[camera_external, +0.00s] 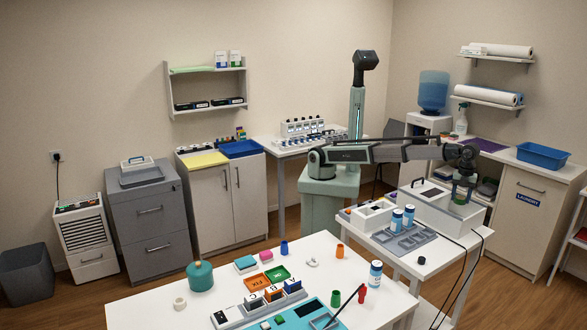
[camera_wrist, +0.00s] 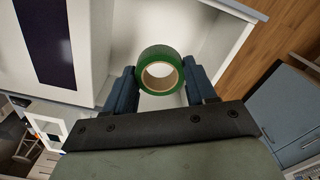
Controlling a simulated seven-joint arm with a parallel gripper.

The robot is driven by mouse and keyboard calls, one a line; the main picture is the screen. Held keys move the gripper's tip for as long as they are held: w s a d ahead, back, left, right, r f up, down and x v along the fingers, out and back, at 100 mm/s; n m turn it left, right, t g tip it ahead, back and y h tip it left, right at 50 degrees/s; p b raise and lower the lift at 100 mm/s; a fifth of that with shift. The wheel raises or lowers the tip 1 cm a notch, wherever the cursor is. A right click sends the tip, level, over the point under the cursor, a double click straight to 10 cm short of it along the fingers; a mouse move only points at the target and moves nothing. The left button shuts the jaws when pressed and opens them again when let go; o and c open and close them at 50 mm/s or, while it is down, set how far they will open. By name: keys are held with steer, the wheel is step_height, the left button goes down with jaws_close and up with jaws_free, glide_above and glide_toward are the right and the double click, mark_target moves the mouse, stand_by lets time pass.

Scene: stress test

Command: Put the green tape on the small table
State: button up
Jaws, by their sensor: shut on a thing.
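The green tape (camera_wrist: 160,50) is a roll with a pale cardboard core, held between the two blue fingers of my gripper (camera_wrist: 161,84) in the wrist view. In the external view my gripper (camera_external: 462,190) points down at the right, with the green tape (camera_external: 460,201) at its tips. It hangs beside and over the right end of a small white table (camera_external: 428,267). I cannot tell the exact gap between tape and table top.
The small white table carries a white box (camera_external: 425,196), a grey tray (camera_external: 405,238) and two blue-and-white bottles (camera_external: 397,219). Dark cables hang at its right edge. A larger white table (camera_external: 145,312) with many items is in front. A counter with a blue bin (camera_external: 543,156) is behind right.

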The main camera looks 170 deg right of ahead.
step_height(320, 180, down, 10)
steer(key=shift+r, duration=0.15)
stand_by(0.4)
steer(key=o, duration=1)
step_height(320, 180, up, 12)
stand_by(0.4)
